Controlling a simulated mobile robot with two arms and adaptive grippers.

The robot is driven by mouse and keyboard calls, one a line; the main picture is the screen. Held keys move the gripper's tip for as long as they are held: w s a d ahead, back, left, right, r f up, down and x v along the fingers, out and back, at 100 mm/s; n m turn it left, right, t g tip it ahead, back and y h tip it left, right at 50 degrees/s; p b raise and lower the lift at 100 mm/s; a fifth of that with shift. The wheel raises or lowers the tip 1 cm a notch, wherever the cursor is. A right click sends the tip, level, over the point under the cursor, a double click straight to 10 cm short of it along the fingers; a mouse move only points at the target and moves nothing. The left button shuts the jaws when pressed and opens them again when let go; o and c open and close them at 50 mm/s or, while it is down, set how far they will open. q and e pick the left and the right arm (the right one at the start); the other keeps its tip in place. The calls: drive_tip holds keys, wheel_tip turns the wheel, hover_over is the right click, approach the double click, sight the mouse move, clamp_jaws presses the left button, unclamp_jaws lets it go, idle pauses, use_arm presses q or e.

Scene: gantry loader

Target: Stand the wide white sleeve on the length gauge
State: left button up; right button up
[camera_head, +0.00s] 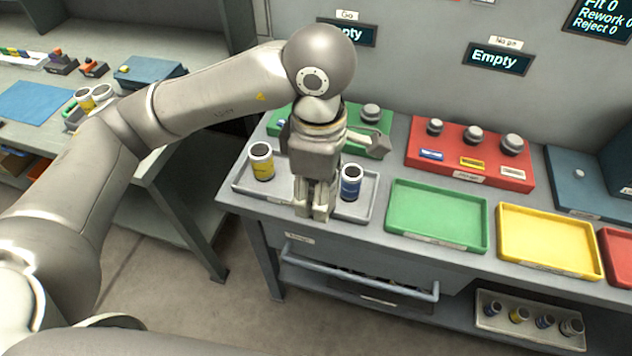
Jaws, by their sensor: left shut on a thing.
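My left gripper (313,208) points down over the grey tray (375,182) at the near edge of the bench. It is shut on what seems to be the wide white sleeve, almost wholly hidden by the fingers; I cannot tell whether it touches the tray. A yellow-banded sleeve (262,165) stands left of the gripper and a blue-banded sleeve (350,183) close to its right. A blue plate with a small pin and a dark block (567,187) at the right looks like the length gauge, but no label shows. My right gripper is out of view.
A green block (281,115) is partly hidden behind my arm. A red block (460,133) with several grey plugs stands right of it. Green (432,240) and yellow (553,265) trays lie empty along the front. A lower shelf tray (490,297) holds several sleeves.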

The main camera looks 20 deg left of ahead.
use_arm(q)
drive_tip(key=shift+r, duration=0.15)
drive_tip(key=shift+r+p, duration=1.1)
drive_tip(key=shift+r, duration=1.05)
drive_tip(key=shift+w+d, duration=0.1)
drive_tip(key=shift+w, duration=0.05)
